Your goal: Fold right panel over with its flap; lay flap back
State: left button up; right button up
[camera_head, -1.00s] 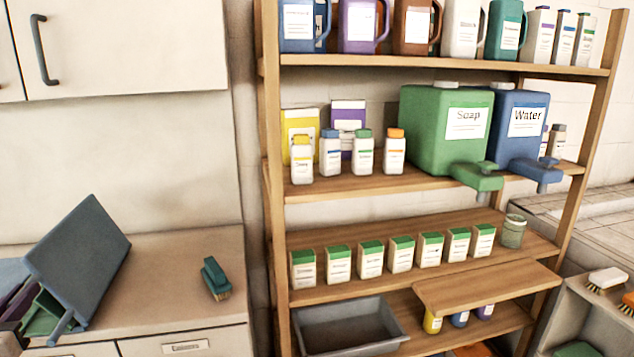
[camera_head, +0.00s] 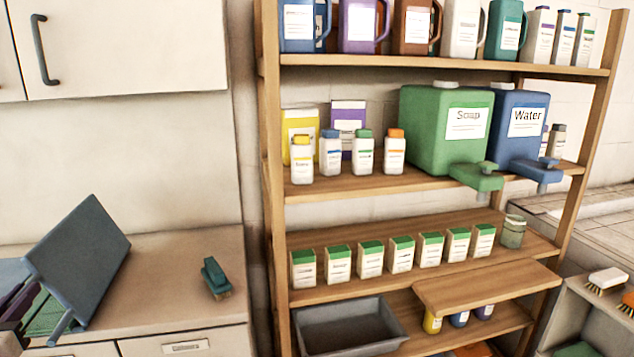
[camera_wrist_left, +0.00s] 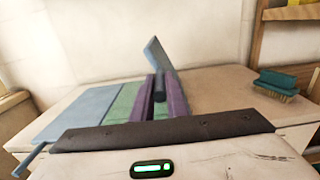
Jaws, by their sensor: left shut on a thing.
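The right panel (camera_head: 82,255) is a blue-grey board at the lower left of the head view, tilted up steeply above the counter. A green surface (camera_head: 48,318) lies beside its lower edge; which part is the flap is unclear. In the left wrist view the panel (camera_wrist_left: 153,54) stands nearly edge-on, with green (camera_wrist_left: 122,104) and a flat blue-grey panel (camera_wrist_left: 75,110) to its left. My left gripper (camera_head: 14,308) is at the lower left edge. Its purple fingers (camera_wrist_left: 160,98) are shut on a dark piece at the raised panel's lower edge. My right gripper is not in view.
A teal brush (camera_head: 215,278) lies on the counter (camera_head: 170,265) right of the panel, with clear counter between. A wooden shelf rack (camera_head: 275,200) with bottles, boxes and a grey basin (camera_head: 350,325) stands to the right. A wall cabinet (camera_head: 130,50) hangs above.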

pick_arm(q)
jog(key=shift+w+d+r, duration=0.15)
jog(key=shift+d+r, duration=0.05)
jog(key=shift+d, duration=0.4)
jog(key=shift+w+d+r, duration=0.15)
jog(key=shift+d+r, duration=0.05)
jog(key=shift+d, duration=0.35)
jog(key=shift+w+d+r, duration=0.15)
jog(key=shift+d+r, duration=0.05)
jog(key=shift+d, duration=0.4)
jog(key=shift+w+d+f+b, duration=0.25)
jog(key=shift+w+d+f, duration=0.95)
jog(key=shift+d, duration=2.1)
jog(key=shift+w+d+f+b, duration=0.3)
jog(key=shift+d+f, duration=1.6)
jog(key=shift+d, duration=1.35)
jog(key=d+f+b, duration=0.3)
jog(key=f+b, duration=0.4)
jog(key=f, duration=0.3)
jog(key=shift+w+f, duration=0.25)
jog(key=shift+w, duration=0.2)
jog(key=o, duration=1.8)
jog(key=shift+d, duration=0.15)
